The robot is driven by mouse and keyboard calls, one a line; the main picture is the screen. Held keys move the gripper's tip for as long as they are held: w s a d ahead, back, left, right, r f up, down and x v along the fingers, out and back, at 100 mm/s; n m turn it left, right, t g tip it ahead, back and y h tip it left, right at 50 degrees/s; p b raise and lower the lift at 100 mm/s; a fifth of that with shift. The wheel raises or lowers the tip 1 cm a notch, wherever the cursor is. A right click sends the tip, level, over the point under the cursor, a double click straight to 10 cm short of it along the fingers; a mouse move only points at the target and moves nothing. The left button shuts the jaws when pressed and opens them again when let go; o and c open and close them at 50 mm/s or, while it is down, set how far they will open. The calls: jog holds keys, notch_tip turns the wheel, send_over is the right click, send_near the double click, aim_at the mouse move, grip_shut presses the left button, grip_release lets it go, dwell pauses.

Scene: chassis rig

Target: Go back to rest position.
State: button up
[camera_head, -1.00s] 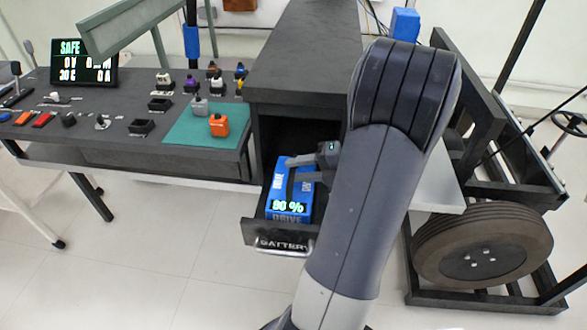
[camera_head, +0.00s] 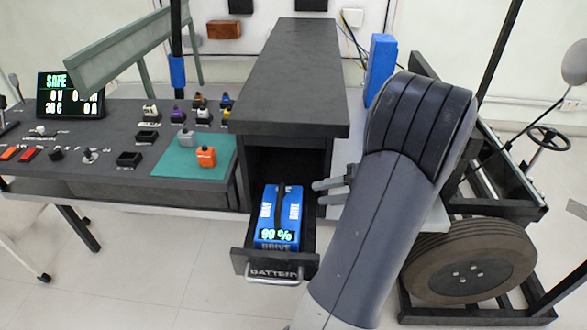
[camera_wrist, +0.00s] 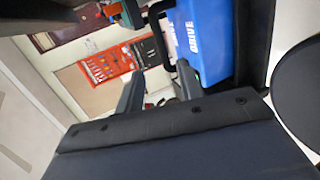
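My gripper (camera_head: 319,192) is to the right of the open drawer (camera_head: 240,262), beside the cabinet, with its fingers apart and nothing between them. The blue drive battery (camera_head: 279,218) sits upright in the drawer, with a dark handle on top and a lit green percent readout in front. The gripper is clear of the battery. In the wrist view, the two fingers of my gripper (camera_wrist: 160,78) are spread, and the blue battery (camera_wrist: 205,40) shows beyond them at the upper right.
The dark cabinet (camera_head: 290,80) rises behind the drawer. A workbench (camera_head: 90,165) with a green mat (camera_head: 180,164) and small connectors stands left. A wheeled chassis frame with a tyre (camera_head: 470,262) stands close right of my arm. The floor in front is clear.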

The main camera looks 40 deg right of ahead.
aim_at(282, 199)
jog(key=b+x, duration=0.3)
jog(key=x, duration=0.9)
jog(key=shift+f, duration=0.1)
jog(key=shift+s, duration=0.15)
